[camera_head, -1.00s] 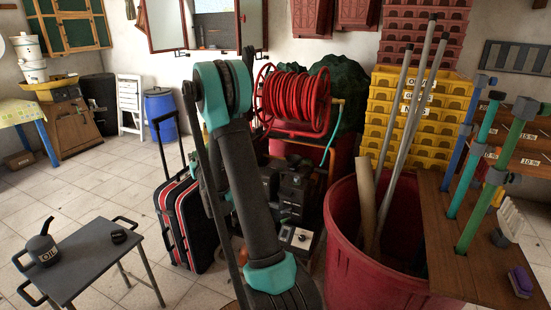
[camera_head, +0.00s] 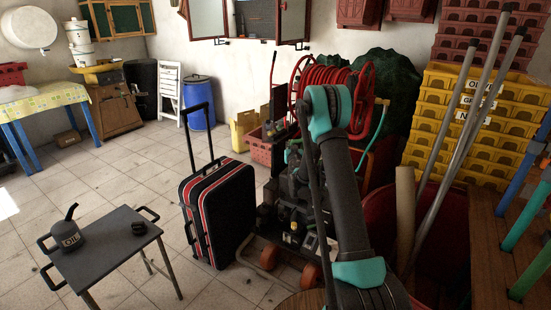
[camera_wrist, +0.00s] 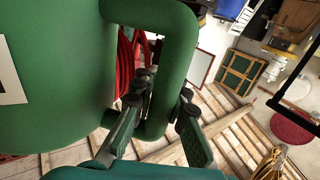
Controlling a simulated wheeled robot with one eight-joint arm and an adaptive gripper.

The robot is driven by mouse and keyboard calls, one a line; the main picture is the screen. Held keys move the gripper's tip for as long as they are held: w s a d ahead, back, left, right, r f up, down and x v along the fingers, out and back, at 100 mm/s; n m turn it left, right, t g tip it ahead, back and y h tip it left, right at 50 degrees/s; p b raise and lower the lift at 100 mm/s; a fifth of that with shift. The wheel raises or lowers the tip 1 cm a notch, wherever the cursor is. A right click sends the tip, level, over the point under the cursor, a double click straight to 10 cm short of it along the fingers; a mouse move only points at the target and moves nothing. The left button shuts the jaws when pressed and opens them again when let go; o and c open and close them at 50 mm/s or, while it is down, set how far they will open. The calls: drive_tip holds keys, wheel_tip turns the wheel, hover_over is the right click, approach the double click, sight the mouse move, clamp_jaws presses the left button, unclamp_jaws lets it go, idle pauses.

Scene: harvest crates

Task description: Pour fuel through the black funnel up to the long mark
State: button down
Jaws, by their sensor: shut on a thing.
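A large green fuel can (camera_wrist: 60,60) with a looped handle fills the left of the wrist view. A corner of a white label shows on it. My gripper (camera_wrist: 164,120) is shut on the can's handle (camera_wrist: 180,50), with one dark finger on each side of it. In the head view my arm hides the gripper and the can. A dark machine with small parts (camera_head: 300,185) stands on a low cart behind my arm. I cannot make out the black funnel or the long mark in either view.
A grey side table (camera_head: 108,243) holds a dark oil can (camera_head: 68,236). A black and red suitcase (camera_head: 218,215) stands left of the machine. A red bin (camera_head: 440,225) with long poles is at the right, before yellow crates (camera_head: 455,110). Tiled floor is free at left.

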drive_tip(key=w+a+f+m, duration=0.2)
drive_tip(key=w+a+f, duration=0.5)
drive_tip(key=w+f, duration=0.3)
drive_tip(key=shift+w+a, duration=0.2)
drive_tip(key=shift+a, duration=0.1)
